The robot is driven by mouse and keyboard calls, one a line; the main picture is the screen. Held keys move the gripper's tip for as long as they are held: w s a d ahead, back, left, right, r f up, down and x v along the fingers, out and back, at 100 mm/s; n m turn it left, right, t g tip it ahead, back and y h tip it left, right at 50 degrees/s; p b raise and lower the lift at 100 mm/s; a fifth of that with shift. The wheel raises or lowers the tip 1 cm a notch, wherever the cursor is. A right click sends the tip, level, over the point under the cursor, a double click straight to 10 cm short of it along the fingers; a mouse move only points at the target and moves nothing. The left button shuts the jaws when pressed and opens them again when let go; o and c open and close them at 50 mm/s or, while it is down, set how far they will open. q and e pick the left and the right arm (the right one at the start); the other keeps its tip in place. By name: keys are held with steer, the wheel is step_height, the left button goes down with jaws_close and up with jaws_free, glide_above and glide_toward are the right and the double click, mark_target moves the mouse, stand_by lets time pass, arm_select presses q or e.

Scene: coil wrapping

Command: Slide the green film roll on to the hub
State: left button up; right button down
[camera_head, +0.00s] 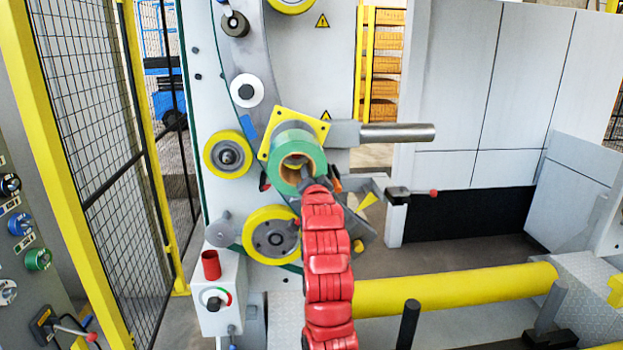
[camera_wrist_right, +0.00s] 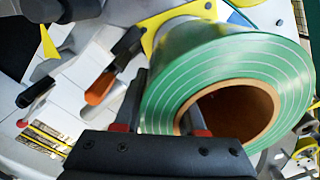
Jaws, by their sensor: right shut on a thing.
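The green film roll (camera_head: 279,150) is in front of the yellow square plate (camera_head: 319,127) on the machine, its open brown core facing me. The roll also shows large in the right wrist view (camera_wrist_right: 236,62), with the yellow plate (camera_wrist_right: 172,20) behind it. The hub itself is hidden behind the roll, and I cannot tell how far the core is around it. My right gripper (camera_head: 316,184) is at the roll's lower right edge. In the right wrist view, the right gripper (camera_wrist_right: 165,98) is shut on the roll's wall, one finger inside the core and one outside. My left gripper is out of view.
A grey horizontal bar (camera_head: 398,132) sticks out to the right of the roll. Yellow rollers (camera_head: 228,154) (camera_head: 271,232) sit left of and below it. An orange-handled lever (camera_wrist_right: 103,85) is close beside the gripper. A long yellow bar (camera_head: 455,289) crosses low in front.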

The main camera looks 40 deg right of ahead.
steer(key=shift+b+x, duration=0.7)
steer(key=shift+x, duration=1.65)
steer(key=shift+s+a+r, duration=0.15)
steer(key=shift+s+a, duration=0.05)
steer(key=shift+s, duration=0.05)
steer(key=shift+b+v, duration=1.45)
steer(key=shift+v, duration=3.05)
steer(key=shift+b, duration=0.85)
steer(key=shift+w+d, duration=0.2)
